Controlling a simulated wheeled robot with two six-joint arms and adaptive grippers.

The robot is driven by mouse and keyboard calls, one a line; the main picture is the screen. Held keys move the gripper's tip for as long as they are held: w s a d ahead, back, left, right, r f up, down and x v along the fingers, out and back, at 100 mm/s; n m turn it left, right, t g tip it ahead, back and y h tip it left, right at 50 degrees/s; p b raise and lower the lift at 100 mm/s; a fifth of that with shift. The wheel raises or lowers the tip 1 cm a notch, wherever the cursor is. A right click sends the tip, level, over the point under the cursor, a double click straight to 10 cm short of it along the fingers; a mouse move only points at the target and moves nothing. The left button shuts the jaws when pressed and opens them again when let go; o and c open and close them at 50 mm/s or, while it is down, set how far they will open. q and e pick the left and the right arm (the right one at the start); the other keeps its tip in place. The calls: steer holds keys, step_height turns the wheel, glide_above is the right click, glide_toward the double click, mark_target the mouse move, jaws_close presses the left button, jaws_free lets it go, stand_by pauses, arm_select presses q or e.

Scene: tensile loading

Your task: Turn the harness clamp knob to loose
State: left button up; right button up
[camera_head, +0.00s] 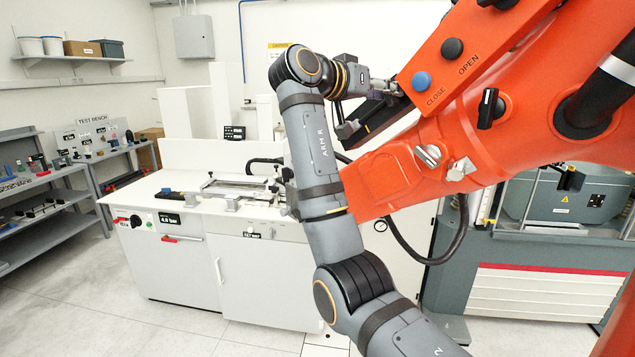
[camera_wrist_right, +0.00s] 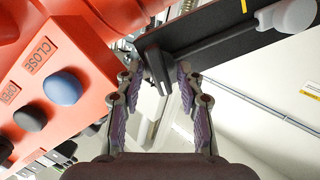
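A dark grey bar-shaped knob (camera_wrist_right: 156,66) stands between the fingertips of my right gripper (camera_wrist_right: 158,82) in the right wrist view. The fingers are spread, with a visible gap on each side of the knob. I cannot tell its marked setting. In the head view my right gripper (camera_head: 394,88) is beside the orange arm's panel, above a black plate (camera_head: 368,120); the knob is not clear there. Another black bar knob (camera_head: 487,108) sits on the orange arm, upright. I see no label that says which knob is the harness clamp's. My left gripper is not in view.
The orange arm (camera_head: 390,178) fills the right, with blue CLOSE (camera_head: 421,81) and black OPEN (camera_head: 452,48) buttons close to my gripper. A black hose (camera_head: 440,258) hangs below. A white bench (camera_head: 180,188) stands behind. Floor is free at lower left.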

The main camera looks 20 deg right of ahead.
steer(key=m+b, duration=0.1)
steer(key=m, duration=0.2)
steer(key=m+t+b, duration=0.1)
steer(key=m, duration=0.3)
steer(key=m+t+b, duration=0.1)
steer(key=m, duration=0.3)
steer(key=shift+s+d+f, duration=0.1)
steer(key=shift+s+f, duration=0.15)
steer(key=shift+f, duration=0.05)
steer(key=m+t+b, duration=0.1)
steer(key=m, duration=0.4)
steer(key=shift+s, duration=0.1)
steer(key=f+b+v, duration=0.1)
steer(key=b+v, duration=0.4)
steer(key=v, duration=0.6)
steer(key=w+f+n+t+y, duration=0.1)
steer(key=w+f+n+y, duration=0.1)
steer(key=w+f+n, duration=0.4)
steer(key=w+a+f+n+t+y, duration=0.1)
steer(key=w+f+n, duration=0.5)
steer(key=w+f, duration=0.7)
step_height(320, 180, down, 7)
steer(key=shift+w+r+t+y, duration=0.2)
steer(key=shift+w+t+y, duration=0.2)
steer(key=shift+t+y, duration=0.3)
steer(key=shift+a, duration=0.15)
